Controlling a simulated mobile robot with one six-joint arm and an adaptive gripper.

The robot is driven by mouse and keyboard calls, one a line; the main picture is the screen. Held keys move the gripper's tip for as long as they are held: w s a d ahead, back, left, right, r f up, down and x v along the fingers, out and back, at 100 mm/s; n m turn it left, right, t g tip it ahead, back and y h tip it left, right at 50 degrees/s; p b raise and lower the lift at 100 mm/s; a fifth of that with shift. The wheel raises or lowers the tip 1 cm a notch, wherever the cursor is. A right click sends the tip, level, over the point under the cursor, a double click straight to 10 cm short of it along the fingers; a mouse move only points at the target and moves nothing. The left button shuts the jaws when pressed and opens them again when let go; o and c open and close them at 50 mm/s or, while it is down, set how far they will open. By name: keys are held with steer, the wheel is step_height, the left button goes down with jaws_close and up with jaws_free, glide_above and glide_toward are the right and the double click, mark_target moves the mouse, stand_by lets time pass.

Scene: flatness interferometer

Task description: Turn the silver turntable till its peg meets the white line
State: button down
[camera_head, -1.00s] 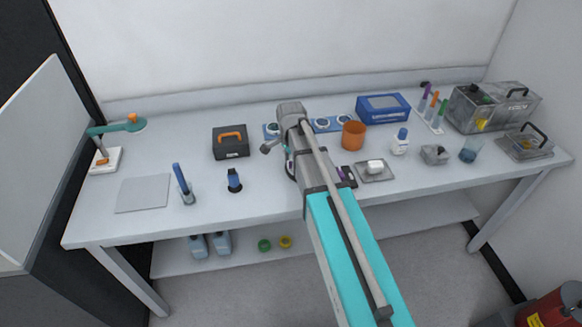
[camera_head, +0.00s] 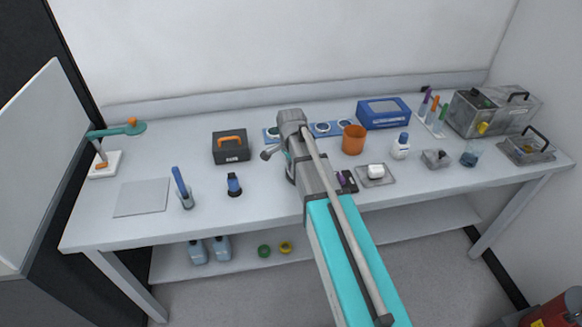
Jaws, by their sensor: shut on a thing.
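My arm (camera_head: 318,185) reaches over the middle of the bench, with its wrist (camera_head: 291,117) at the far end. My gripper is hidden behind the arm and wrist. I cannot make out the silver turntable, its peg or the white line; my arm covers that part of the bench. A blue strip with round white dials (camera_head: 323,128) shows on both sides of the wrist. A dark item with a purple part (camera_head: 346,181) sits just right of the arm.
A black box with an orange handle (camera_head: 231,147) stands left of the wrist. An orange cup (camera_head: 354,139), a blue box (camera_head: 384,112) and a grey tray (camera_head: 386,179) with a white block stand on the right. The front left has a grey plate (camera_head: 141,198) and a blue-handled tool (camera_head: 182,187).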

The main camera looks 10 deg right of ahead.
steer(key=shift+s+n, duration=0.25)
steer(key=shift+n, duration=0.25)
steer(key=shift+s+d+n, duration=0.3)
steer(key=shift+s+n, duration=0.3)
steer(key=shift+n, duration=0.7)
steer(key=shift+s+d+n, duration=0.35)
steer(key=shift+n, duration=0.65)
steer(key=shift+s+d+n, duration=0.3)
steer(key=shift+s+n, duration=0.05)
steer(key=shift+n, duration=0.65)
steer(key=shift+s+d+n, duration=0.25)
steer(key=shift+d+n, duration=0.15)
steer(key=shift+n, duration=0.55)
steer(key=shift+s+d+n, duration=0.2)
steer(key=shift+d+n, duration=0.2)
steer(key=shift+n, duration=0.55)
steer(key=shift+s+d+n, duration=0.1)
steer(key=shift+d+n, duration=0.35)
steer(key=shift+n, duration=0.45)
steer(key=shift+s+d+n, duration=0.1)
steer(key=shift+d+n, duration=0.35)
steer(key=shift+n, duration=0.45)
steer(key=shift+d, duration=0.15)
steer(key=c, duration=0.7)
jaws_free()
steer(key=shift+o, duration=0.2)
